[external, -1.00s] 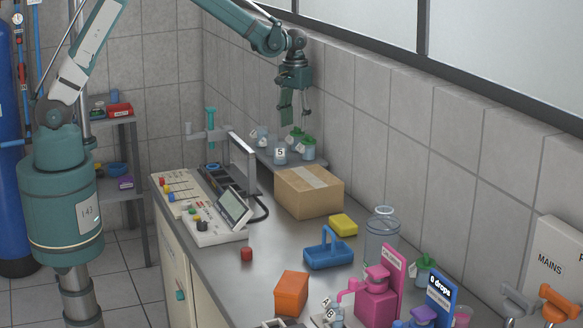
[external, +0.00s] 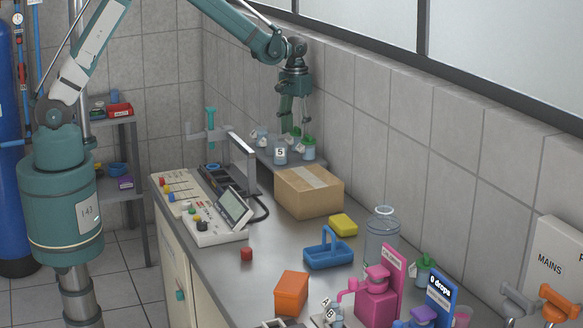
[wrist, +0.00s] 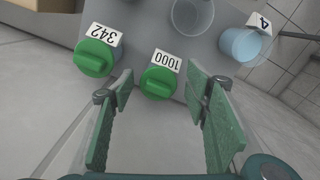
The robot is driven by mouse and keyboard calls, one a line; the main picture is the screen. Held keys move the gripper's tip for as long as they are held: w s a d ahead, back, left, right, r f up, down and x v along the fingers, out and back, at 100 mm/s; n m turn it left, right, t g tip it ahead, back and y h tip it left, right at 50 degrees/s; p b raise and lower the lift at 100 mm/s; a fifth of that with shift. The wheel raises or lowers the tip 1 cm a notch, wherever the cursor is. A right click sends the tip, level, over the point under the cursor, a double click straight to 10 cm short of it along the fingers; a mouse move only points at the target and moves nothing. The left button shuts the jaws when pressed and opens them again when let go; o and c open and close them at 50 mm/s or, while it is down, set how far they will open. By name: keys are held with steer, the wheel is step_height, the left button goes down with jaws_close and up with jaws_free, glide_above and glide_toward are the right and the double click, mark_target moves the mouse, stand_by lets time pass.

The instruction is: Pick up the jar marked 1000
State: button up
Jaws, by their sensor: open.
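The jar marked 1000 (wrist: 160,82) has a green lid and a white tag that reads upside down in the wrist view. It stands upright on a grey shelf, ahead of and between my gripper's fingers in that view. My gripper (wrist: 165,115) is open and empty. In the external view my gripper (external: 292,118) hangs just above the small shelf of jars at the back. There it partly covers the jars behind it, and I cannot read the 1000 tag.
A green-lidded jar marked 342 (wrist: 94,57) stands left of the 1000 jar. An open clear jar (wrist: 192,14) and a bluish jar tagged 4 (wrist: 240,44) are to the right. The tiled wall is close behind. A cardboard box (external: 308,192) stands in front of the shelf.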

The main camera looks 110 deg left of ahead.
mark_target(296, 141)
steer(key=shift+w+f, duration=0.1)
steer(key=shift+f, duration=2.5)
steer(key=shift+c, duration=0.2)
steer(key=c, duration=0.9)
